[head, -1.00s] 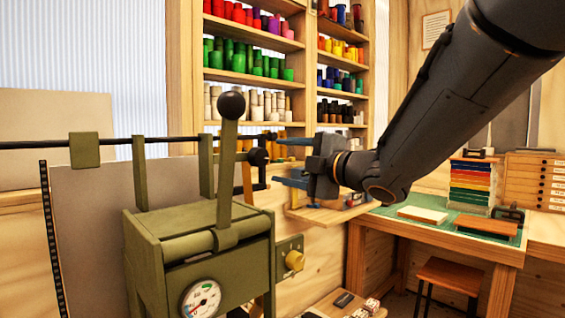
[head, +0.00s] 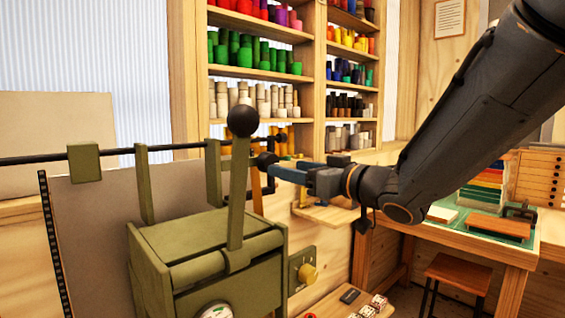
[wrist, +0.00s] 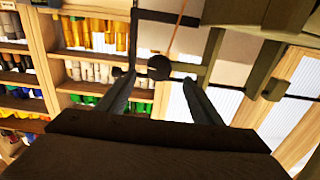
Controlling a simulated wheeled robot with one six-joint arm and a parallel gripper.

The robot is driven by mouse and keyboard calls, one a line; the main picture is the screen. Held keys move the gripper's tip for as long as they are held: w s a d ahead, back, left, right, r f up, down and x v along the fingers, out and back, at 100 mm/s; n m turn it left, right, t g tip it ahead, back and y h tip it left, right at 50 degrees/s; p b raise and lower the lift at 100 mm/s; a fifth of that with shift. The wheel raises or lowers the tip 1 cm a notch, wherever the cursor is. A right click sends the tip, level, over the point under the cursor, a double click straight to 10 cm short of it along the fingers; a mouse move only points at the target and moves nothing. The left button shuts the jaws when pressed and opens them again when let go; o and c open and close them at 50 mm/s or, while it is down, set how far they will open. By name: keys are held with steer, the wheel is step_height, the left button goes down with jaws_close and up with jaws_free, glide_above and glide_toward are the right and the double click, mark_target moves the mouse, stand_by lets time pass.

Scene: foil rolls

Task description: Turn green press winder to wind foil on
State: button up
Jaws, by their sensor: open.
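The green press (head: 215,245) stands in the lower middle of the head view, with a long lever and black ball (head: 242,120) in front. Behind the lever, at the end of the black foil bar, is the winder, a dark crank with a black knob (head: 265,160). My gripper (head: 277,172) points left at the winder from the right, its blue fingers close to the knob. In the wrist view the knob (wrist: 159,67) shows between the tips of my open gripper (wrist: 157,79), with a finger on either side. I cannot tell whether the fingers touch it.
Shelves of coloured foil rolls (head: 255,60) stand behind. A wooden workbench (head: 470,235) with a green mat and a stool (head: 458,275) are at the right. The tall lever stands just left of my gripper.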

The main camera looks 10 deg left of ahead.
mark_target(272, 163)
steer(key=p+x, duration=0.1)
steer(key=x, duration=0.6)
steer(key=shift+p, duration=0.3)
steer(key=c, duration=1.1)
steer(key=shift+o, duration=0.2)
steer(key=m+p, duration=0.2)
steer(key=p, duration=0.1)
steer(key=shift+r+m, duration=0.1)
steer(key=shift+m, duration=0.2)
steer(key=shift+m+p, duration=0.55)
steer(key=shift+m, duration=0.35)
steer(key=o, duration=1.1)
steer(key=shift+c, duration=0.2)
